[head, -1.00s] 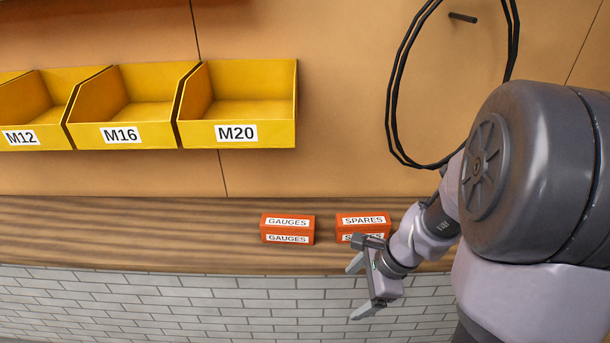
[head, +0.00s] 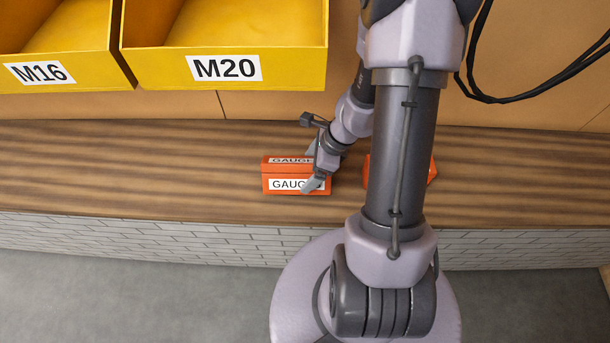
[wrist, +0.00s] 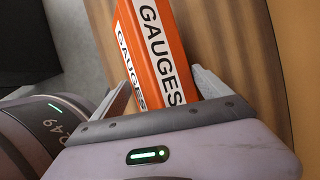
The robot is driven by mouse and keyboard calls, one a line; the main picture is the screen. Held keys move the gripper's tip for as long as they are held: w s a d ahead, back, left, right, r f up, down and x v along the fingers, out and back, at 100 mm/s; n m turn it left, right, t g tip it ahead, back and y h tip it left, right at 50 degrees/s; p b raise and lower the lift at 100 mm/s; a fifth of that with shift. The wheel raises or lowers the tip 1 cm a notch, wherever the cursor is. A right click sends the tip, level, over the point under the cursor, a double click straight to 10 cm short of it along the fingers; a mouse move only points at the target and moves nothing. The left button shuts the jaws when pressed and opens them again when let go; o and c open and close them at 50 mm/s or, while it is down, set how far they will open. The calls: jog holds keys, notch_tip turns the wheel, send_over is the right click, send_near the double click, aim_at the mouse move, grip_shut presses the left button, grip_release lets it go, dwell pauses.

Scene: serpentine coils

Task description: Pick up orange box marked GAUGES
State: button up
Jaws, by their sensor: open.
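The orange box marked GAUGES (head: 280,177) sits on the wooden shelf, with white labels on its top and front. In the wrist view the box (wrist: 150,50) extends between the two fingers of my gripper (wrist: 160,90). One finger lies on each side of it, and a gap shows at the right finger. In the head view my gripper (head: 309,172) is at the right end of the box, and one finger covers part of its front label. The gripper is open. Whether a finger touches the box cannot be told.
A second orange box (head: 431,170) stands to the right on the wooden shelf (head: 130,165), mostly hidden behind my arm. Yellow bins marked M16 (head: 50,45) and M20 (head: 225,90) hang above. Black cable (head: 520,98) hangs at the right. The shelf left of the GAUGES box is clear.

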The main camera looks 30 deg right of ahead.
aim_at(300, 172)
jog(key=b+x, duration=0.1)
jog(key=x, duration=0.1)
jog(key=b+x, duration=0.1)
jog(key=x, duration=0.2)
jog(key=shift+w+a+r, duration=0.1)
jog(key=shift+w+r, duration=0.1)
jog(key=shift+w, duration=0.2)
jog(key=shift+w+f, duration=0.1)
jog(key=shift+w, duration=0.05)
jog(key=shift+w, duration=0.1)
grip_shut()
